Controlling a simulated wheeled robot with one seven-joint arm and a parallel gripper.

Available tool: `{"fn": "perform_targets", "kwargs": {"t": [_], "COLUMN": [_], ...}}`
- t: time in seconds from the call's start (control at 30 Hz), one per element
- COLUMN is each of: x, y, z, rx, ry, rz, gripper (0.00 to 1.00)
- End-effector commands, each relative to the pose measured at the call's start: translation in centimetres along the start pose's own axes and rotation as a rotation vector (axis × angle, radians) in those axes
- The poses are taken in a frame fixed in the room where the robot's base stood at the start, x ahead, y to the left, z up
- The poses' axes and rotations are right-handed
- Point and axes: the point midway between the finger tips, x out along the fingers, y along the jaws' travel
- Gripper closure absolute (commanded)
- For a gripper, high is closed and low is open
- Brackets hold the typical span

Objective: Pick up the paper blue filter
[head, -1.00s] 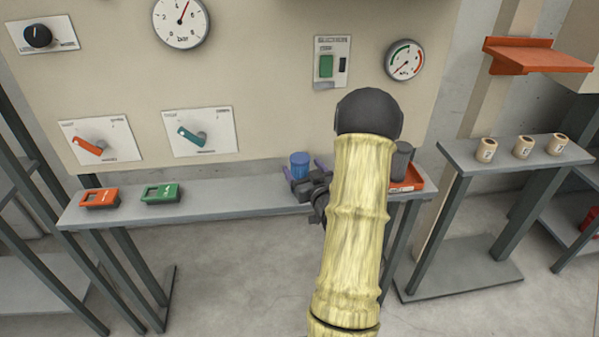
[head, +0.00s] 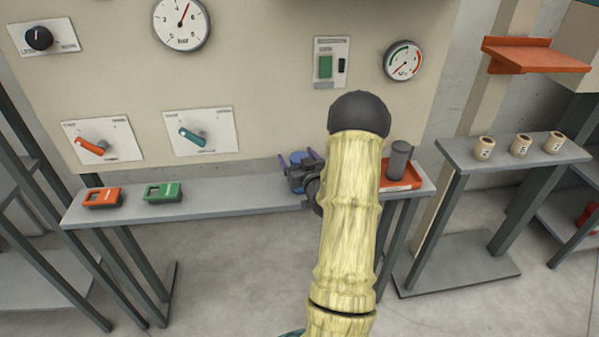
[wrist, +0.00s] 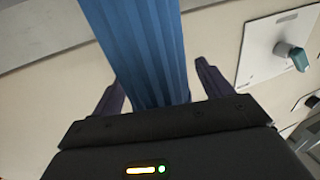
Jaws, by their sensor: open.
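The blue paper filter, a pleated cylinder, fills the upper middle of the wrist view (wrist: 145,45). It stands between the two purple fingers of my gripper (wrist: 160,88), with a clear gap on the right side and a smaller one on the left. In the head view, only a bit of the blue filter (head: 298,157) shows behind my gripper (head: 298,160), near the right half of the grey shelf (head: 235,196). My gripper is open around the filter. My wrist and forearm hide the filter's lower part.
An orange device (head: 101,197) and a green device (head: 163,192) lie on the shelf's left. A grey cylinder (head: 399,161) stands on an orange tray (head: 412,176) right of my arm. A panel with dials (head: 181,24) rises behind. Several numbered rolls (head: 520,145) stand on the right-hand stand.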

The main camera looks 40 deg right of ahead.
Motion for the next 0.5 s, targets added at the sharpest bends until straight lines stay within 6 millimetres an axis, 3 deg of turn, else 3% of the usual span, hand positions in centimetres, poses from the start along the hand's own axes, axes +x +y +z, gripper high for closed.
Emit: {"fn": "perform_targets", "kwargs": {"t": [0.33,0.37,0.5], "x": [-0.04,-0.04,-0.04], "y": [0.02,0.02,0.02], "z": [-0.01,-0.01,-0.01], "rx": [0.0,0.0,0.0], "ry": [0.001,0.0,0.001], "rz": [0.0,0.0,0.0], "gripper": [0.22,0.24,0.51]}}
